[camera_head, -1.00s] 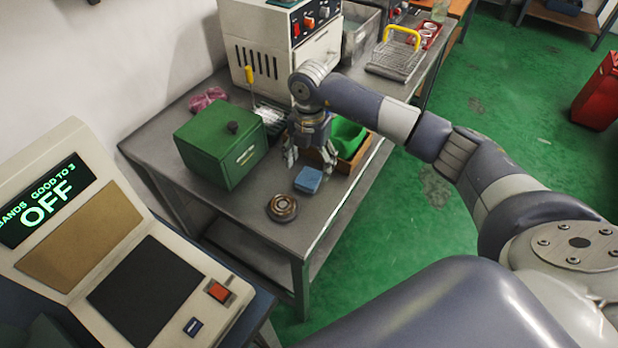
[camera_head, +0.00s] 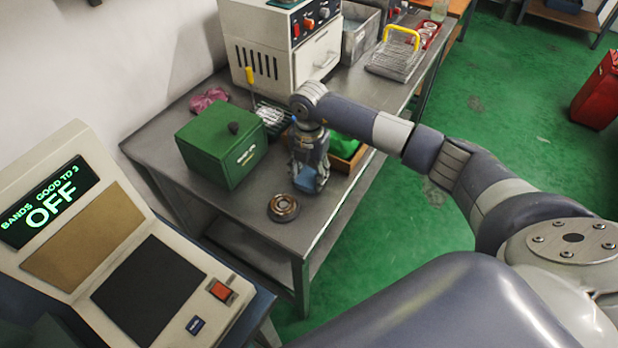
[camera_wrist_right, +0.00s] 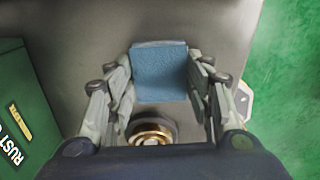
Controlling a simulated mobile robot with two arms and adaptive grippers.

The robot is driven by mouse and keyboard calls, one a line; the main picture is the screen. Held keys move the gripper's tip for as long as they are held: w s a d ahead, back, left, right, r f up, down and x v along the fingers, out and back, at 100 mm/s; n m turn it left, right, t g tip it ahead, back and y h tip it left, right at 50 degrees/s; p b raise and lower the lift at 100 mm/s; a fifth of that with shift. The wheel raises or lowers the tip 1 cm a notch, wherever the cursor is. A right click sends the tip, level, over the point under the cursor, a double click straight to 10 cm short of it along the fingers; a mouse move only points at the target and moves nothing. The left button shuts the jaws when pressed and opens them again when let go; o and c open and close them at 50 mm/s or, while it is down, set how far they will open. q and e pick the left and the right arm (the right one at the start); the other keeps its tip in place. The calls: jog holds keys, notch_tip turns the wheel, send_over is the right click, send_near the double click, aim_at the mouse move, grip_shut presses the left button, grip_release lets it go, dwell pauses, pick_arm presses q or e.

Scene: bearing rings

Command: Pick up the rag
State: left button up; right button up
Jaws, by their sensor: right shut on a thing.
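The blue folded rag (camera_wrist_right: 160,72) is a small square pad in the right wrist view, with a gripper finger against each side. My right gripper (camera_head: 310,178) points down over the grey metal table (camera_head: 262,232) and is shut on the rag. In the head view the rag (camera_head: 305,181) shows only partly between the fingers, low at the table top. I cannot tell whether it still touches the table. My left gripper is not in view.
A bearing ring (camera_head: 283,208) lies just in front of the gripper. A green box (camera_head: 222,145) stands to its left, a wooden tray (camera_head: 352,160) behind to the right. A pink crumpled cloth (camera_head: 209,99) lies at the back left. The table's front corner is clear.

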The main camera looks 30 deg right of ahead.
aim_at(310, 178)
jog(key=shift+r+b, duration=0.3)
jog(key=shift+r, duration=0.4)
jog(key=shift+s+r+b, duration=0.25)
jog(key=shift+r+b, duration=0.05)
jog(key=shift+r, duration=0.7)
jog(key=s+r+b, duration=0.1)
jog(key=s+b, duration=0.1)
jog(key=s, duration=1.3)
jog(key=shift+s+d+r+b, duration=0.25)
jog(key=shift+d+b, duration=0.05)
jog(key=shift+b, duration=0.05)
jog(key=shift+o, duration=1.3)
jog(key=shift+c, duration=1.4)
